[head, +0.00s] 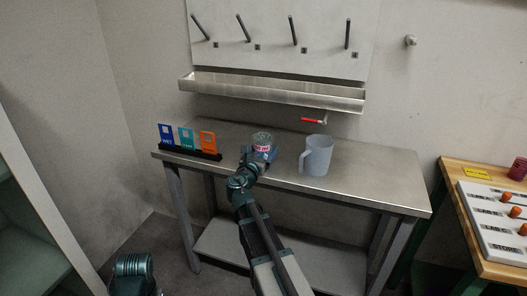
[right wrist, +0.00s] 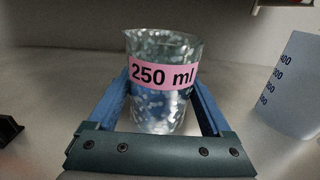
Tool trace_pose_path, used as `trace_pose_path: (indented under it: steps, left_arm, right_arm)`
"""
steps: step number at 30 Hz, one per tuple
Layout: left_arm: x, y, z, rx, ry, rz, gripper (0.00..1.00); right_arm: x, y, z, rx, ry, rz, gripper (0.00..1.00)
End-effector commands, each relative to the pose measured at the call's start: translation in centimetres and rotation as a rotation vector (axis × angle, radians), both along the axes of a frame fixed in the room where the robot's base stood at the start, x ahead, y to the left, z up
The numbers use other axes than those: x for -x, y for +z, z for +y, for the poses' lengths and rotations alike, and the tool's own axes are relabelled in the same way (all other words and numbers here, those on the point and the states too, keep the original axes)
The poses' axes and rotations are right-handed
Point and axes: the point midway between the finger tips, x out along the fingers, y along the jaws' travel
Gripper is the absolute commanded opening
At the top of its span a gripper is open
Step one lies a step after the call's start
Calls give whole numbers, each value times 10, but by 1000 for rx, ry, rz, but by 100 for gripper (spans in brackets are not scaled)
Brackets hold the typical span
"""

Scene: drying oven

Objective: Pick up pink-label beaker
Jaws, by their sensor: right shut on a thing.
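The pink-label beaker (head: 262,140) is clear glass and stands on the metal table (head: 380,188) in the head view. In the right wrist view the beaker (right wrist: 162,105) is upright, with a pink band reading "250 ml". My right gripper (head: 262,153) has its blue fingers on either side of the beaker, and the right wrist view shows the fingers (right wrist: 162,112) closed on it. I cannot tell whether the beaker's base touches the table. My left gripper is not in view; only a part of my left arm shows at the bottom left of the head view.
A grey-blue measuring jug (head: 317,156) stands just right of the beaker; it also shows in the right wrist view (right wrist: 295,88). A rack (head: 190,152) with coloured cards is on the left. A drip trough (head: 270,92) hangs behind. The table's right side is clear.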

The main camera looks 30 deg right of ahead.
Motion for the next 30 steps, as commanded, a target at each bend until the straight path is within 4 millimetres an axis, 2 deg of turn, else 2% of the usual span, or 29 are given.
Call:
trace_pose_path:
  steps: [14, 26, 30]
  left_arm:
    - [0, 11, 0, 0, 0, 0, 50]
    - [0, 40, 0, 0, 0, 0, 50]
    - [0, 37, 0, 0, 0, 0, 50]
  right_arm:
    - [-1, 11, 1, 0, 0, 0, 16]
    - [-2, 40, 4, 0, 1, 0, 16]
    - [12, 37, 8, 0, 1, 0, 16]
